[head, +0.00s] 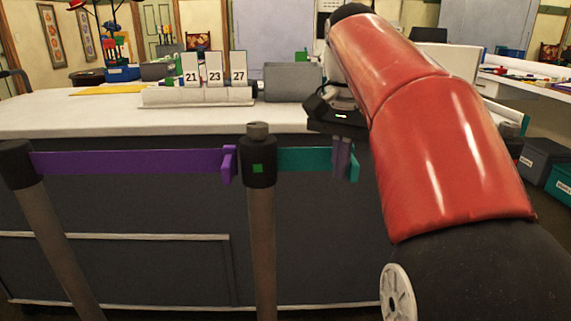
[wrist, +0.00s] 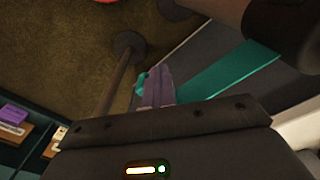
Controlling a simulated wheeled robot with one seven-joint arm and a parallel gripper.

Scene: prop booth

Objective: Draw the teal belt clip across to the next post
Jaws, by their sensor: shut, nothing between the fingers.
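The teal belt (head: 305,159) runs right from the middle post (head: 258,170), which has a green square on its dark head. Its teal clip (head: 354,165) is at the belt's right end. My gripper (head: 342,165) points down in front of the clip, its fingers shut with nothing between them. In the wrist view, the fingers (wrist: 160,88) lie beside the teal clip (wrist: 140,82), with the teal belt (wrist: 232,72) stretching to upper right. I cannot tell whether fingers and clip touch. Another post (wrist: 118,75) stands beyond the fingers; my arm blocks the head view right of the clip.
A purple belt (head: 125,162) spans from the left post (head: 15,165) to a purple clip (head: 229,165) by the middle post. A counter (head: 60,118) stands behind the belts, with number cards (head: 215,70) on it. Bins (head: 543,160) sit at far right.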

